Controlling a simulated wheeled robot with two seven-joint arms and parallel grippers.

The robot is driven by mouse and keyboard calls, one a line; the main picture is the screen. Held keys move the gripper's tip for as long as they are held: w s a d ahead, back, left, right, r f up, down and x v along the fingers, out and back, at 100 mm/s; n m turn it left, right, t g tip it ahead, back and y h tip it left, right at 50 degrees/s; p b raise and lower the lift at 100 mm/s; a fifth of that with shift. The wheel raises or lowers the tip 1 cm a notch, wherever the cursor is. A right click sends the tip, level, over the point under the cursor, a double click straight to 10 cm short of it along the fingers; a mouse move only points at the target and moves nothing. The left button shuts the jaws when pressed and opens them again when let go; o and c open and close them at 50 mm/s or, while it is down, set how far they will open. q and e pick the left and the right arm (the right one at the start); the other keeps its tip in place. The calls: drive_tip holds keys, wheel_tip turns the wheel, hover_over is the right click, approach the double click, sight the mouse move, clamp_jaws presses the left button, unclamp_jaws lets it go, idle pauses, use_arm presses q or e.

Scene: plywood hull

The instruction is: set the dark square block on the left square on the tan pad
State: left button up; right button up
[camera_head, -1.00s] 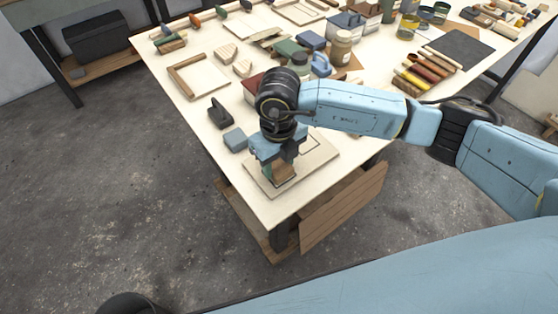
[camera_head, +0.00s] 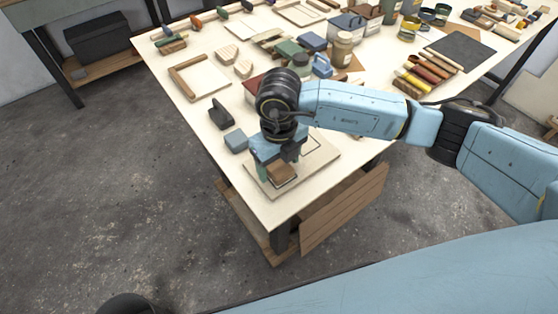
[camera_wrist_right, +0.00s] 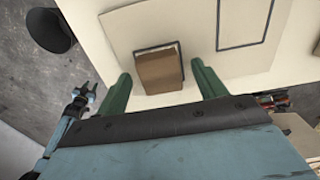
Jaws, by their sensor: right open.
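The brown block (camera_wrist_right: 160,70) lies flat on the tan pad (camera_wrist_right: 120,30) in the right wrist view. It covers most of a dark square outline, whose line shows along the block's far edge. A second, larger outline (camera_wrist_right: 245,22) to its right is empty. My right gripper (camera_wrist_right: 160,82) is open, with one green finger on each side of the block and gaps between. In the head view the block (camera_head: 282,174) is on the near part of the pad (camera_head: 322,161), under the right gripper (camera_head: 277,166). What looks like my left gripper (camera_wrist_right: 83,92) is small in the wrist view.
A blue-grey block (camera_head: 236,139) and a dark bracket-shaped piece (camera_head: 220,113) stand left of the pad. Jars, blocks and wooden pieces crowd the table farther back. The near table corner (camera_head: 268,218) is bare.

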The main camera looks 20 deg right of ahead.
wheel_tip(320, 180, up, 13)
drive_tip(key=shift+r, duration=0.2)
idle(0.6)
